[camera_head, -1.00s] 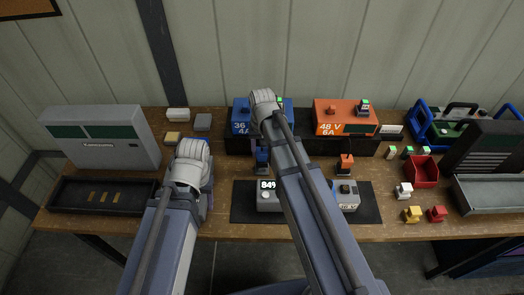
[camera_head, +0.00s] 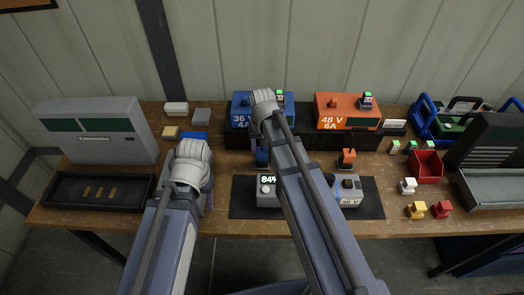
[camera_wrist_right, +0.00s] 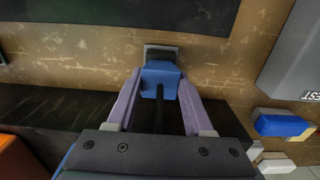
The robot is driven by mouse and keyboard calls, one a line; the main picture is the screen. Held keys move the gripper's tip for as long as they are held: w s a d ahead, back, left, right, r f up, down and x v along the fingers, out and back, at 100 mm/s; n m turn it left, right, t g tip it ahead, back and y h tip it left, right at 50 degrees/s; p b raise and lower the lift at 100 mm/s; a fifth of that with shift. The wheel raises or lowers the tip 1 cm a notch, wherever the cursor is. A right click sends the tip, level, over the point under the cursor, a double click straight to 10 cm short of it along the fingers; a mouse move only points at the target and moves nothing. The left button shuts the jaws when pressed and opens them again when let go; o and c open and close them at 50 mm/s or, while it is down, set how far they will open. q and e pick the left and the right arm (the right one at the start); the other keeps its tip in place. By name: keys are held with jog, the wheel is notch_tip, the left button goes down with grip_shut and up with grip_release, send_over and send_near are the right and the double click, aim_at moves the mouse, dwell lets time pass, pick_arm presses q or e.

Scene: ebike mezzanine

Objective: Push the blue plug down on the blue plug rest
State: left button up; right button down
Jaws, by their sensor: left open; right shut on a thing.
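The blue plug (camera_wrist_right: 160,76) is between the two fingers of my right gripper (camera_wrist_right: 160,88) in the right wrist view. The gripper is shut on it, and a dark cord runs back from it. A small grey and dark holder (camera_wrist_right: 162,50), which looks like the plug rest, shows just beyond the plug. I cannot tell whether the plug is fully down on it. In the head view a bit of blue (camera_head: 262,158) shows beside my right arm, which hides the right fingers.
The blue 36 V charger (camera_head: 241,112) and orange 48 V charger (camera_head: 346,112) stand at the back. A dark mat (camera_head: 370,202) lies in front, with a display unit (camera_head: 266,192). A black tray (camera_head: 65,190) is at left, a red bin (camera_head: 425,167) at right.

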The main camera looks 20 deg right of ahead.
jog(key=shift+f, duration=0.2)
dwell(0.6)
jog(key=shift+c, duration=1)
grip_release()
jog(key=shift+b, duration=0.3)
